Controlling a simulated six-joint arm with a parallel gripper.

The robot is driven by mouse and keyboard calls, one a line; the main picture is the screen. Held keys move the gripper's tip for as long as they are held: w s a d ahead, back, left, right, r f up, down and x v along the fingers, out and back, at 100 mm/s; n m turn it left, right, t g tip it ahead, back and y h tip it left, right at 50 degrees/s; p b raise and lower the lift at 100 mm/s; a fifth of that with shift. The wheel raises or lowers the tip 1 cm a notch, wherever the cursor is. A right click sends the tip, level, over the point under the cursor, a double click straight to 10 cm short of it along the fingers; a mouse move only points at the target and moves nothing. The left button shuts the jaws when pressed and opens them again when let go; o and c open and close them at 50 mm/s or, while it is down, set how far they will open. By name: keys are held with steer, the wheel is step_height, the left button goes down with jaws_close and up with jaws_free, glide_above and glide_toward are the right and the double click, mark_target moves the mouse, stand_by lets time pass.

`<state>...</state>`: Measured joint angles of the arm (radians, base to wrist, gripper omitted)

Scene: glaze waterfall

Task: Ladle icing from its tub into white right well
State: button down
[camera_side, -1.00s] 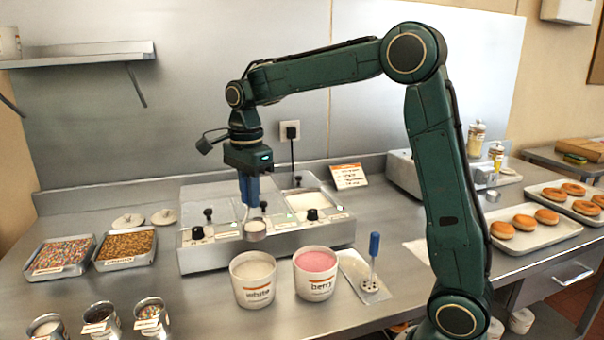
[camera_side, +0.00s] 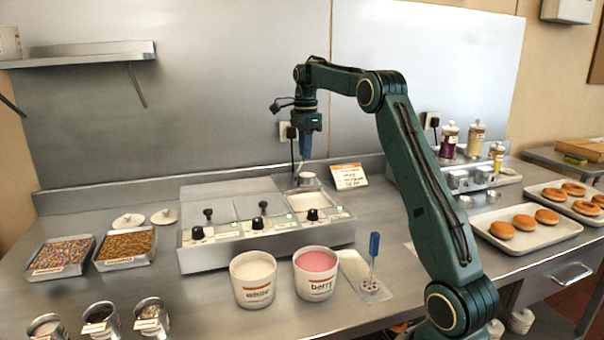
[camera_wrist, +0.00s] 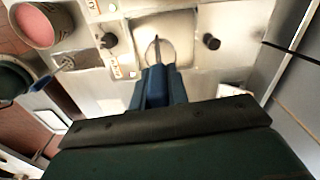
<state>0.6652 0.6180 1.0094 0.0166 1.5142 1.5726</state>
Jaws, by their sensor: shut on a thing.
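My gripper (camera_side: 304,138) is shut on the blue handle of the ladle (camera_side: 307,180), which hangs down with its bowl at the open right well (camera_side: 330,206) of the warmer. Whether the bowl is above the well's contents or touching them I cannot tell, nor what it holds. In the wrist view the gripper (camera_wrist: 157,80) grips the blue handle over the pale well (camera_wrist: 178,24). The white tub (camera_side: 254,291), labelled "white" and filled with pale icing, stands in front of the warmer.
The berry tub (camera_side: 316,284) with pink icing stands beside the white tub. A blue-handled tool (camera_side: 374,258) stands on a small tray to its right. The warmer's other wells are covered by lids with dark knobs. Sprinkle trays (camera_side: 60,257) lie left; doughnuts (camera_side: 525,223) right.

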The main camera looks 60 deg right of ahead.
steer(key=shift+s+d, duration=0.15)
steer(key=shift+d, duration=0.3)
steer(key=shift+f, duration=1.5)
steer(key=shift+s+a+r+t+h, duration=0.25)
steer(key=shift+s+a+t+h, duration=0.75)
steer(key=shift+t, duration=0.3)
steer(key=s+a+f+t+h, duration=0.3)
steer(key=s+a+t+h, duration=0.1)
steer(key=t+h, duration=0.3)
steer(key=shift+s+a+t, duration=0.15)
steer(key=shift+s+t, duration=0.45)
steer(key=shift+s, duration=0.1)
stand_by(1.5)
steer(key=shift+s+f, duration=0.1)
steer(key=shift+f, duration=0.1)
stand_by(1.7)
